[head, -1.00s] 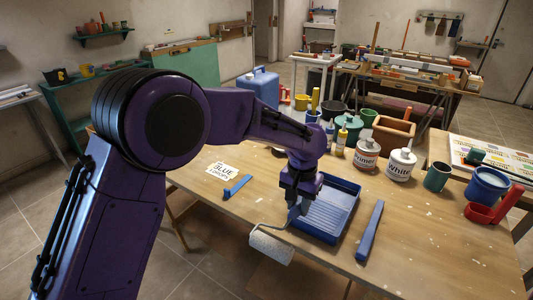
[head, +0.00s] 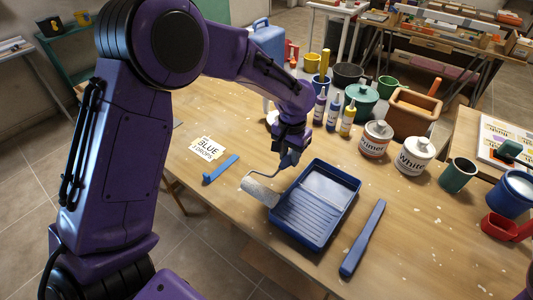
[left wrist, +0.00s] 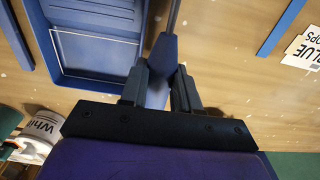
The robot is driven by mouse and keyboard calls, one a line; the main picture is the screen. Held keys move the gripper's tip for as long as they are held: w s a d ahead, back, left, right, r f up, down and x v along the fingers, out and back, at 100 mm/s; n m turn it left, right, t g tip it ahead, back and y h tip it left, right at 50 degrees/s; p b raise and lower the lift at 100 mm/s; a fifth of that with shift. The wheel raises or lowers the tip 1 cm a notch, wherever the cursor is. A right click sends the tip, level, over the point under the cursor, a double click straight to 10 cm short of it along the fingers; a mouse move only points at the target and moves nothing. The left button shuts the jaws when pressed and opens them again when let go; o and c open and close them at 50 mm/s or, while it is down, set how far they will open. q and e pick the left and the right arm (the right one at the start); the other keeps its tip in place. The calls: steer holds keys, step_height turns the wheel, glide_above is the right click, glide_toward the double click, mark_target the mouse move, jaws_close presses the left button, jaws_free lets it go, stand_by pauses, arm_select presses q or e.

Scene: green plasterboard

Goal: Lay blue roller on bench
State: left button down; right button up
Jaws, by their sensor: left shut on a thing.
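The blue roller has a blue handle, a bent wire frame and a pale grey roller sleeve (head: 259,191). My left gripper (head: 290,156) is shut on its handle, which shows between the fingers in the left wrist view (left wrist: 163,62). The roller hangs tilted at the left edge of the blue paint tray (head: 292,232); I cannot tell whether its sleeve touches the tray or bench. The wooden bench (head: 392,215) lies beneath. My right gripper is not in view.
A blue bar (head: 362,238) lies right of the tray. A "BLUE" card (head: 208,148) and a small blue strip (head: 220,169) lie to the left. Primer (head: 376,139) and White (head: 414,156) tins, bottles and pots stand behind.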

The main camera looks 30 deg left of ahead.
arm_select(q)
steer(key=a+f, duration=0.2)
steer(key=a+f+p, duration=0.1)
steer(key=a+f, duration=0.1)
steer(key=w+a+f+p, duration=0.1)
steer(key=a+f, duration=0.2)
steer(key=shift+s+a+f+p, duration=0.15)
steer(key=shift+s+f+p, duration=0.05)
steer(key=shift+f+p, duration=0.3)
steer(key=shift+s+a+f+p, duration=0.15)
steer(key=shift+f+p, duration=0.25)
steer(key=shift+f, duration=0.2)
steer(key=shift+s+f, duration=0.15)
steer(key=shift+f, duration=0.45)
steer(key=c, duration=0.8)
jaws_free()
steer(key=shift+w, duration=0.2)
steer(key=shift+s+r, duration=0.1)
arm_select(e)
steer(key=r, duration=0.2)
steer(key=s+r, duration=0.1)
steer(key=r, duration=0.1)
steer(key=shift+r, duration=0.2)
